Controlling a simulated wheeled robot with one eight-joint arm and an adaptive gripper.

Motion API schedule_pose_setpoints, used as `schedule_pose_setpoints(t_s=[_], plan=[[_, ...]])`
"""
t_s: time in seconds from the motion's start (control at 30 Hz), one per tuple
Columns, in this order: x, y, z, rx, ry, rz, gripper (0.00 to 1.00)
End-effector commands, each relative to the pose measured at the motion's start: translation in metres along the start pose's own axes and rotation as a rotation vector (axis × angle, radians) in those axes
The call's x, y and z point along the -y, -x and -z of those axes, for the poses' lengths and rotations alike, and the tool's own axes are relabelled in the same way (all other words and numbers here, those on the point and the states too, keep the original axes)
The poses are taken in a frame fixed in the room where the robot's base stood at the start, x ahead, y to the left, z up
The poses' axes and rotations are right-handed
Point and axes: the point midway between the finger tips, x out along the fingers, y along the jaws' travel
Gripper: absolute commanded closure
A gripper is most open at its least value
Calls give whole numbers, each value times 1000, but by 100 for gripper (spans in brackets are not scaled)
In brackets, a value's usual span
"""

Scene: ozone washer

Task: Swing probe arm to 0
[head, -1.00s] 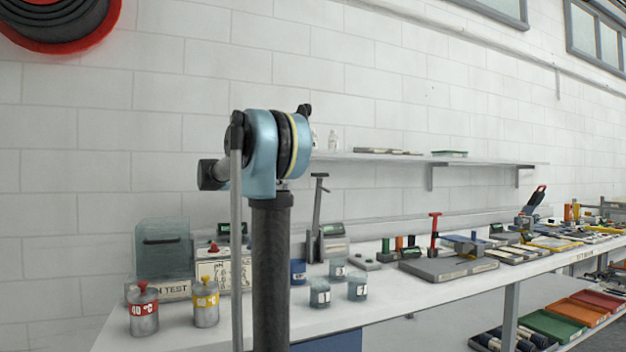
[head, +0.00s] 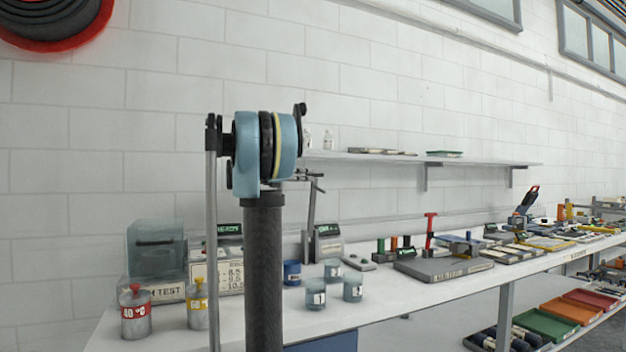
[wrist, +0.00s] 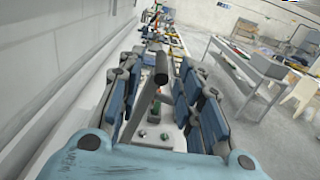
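A tilted grey post with a short bar on top, which looks like the probe arm (head: 312,212), stands on the bench beside a small meter with a green display (head: 326,242). In the wrist view the probe arm's dark bar (wrist: 161,66) and post lie in the gap between my fingers, over a pale base with small knobs (wrist: 153,134). My gripper (wrist: 158,72) is open, with one blue-padded finger on each side. Contact with the bar cannot be told. In the head view my arm hides most of the gripper. No angle scale is readable.
Several labelled beakers (head: 316,295), a red-labelled canister (head: 135,312) and a yellow-labelled canister (head: 197,305) stand at the bench's near end. A grey platform (head: 443,270) lies further right. A wall shelf (head: 400,158) runs above the bench.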

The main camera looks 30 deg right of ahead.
Motion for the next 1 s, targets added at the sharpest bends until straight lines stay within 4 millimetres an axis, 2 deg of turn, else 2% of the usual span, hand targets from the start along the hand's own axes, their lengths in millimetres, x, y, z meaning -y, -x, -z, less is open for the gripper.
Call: schedule_pose_setpoints(t_s=[0.1,0.3,0.7,0.73,0.87,1.0], plan=[[1,-20,0,0,0,3,67],[1,-40,0,0,0,3,67],[1,-47,0,0,-1,2,67],[1,-47,0,0,-1,2,69],[1,-47,0,0,-1,2,99],[1,-47,0,0,0,2,100]])
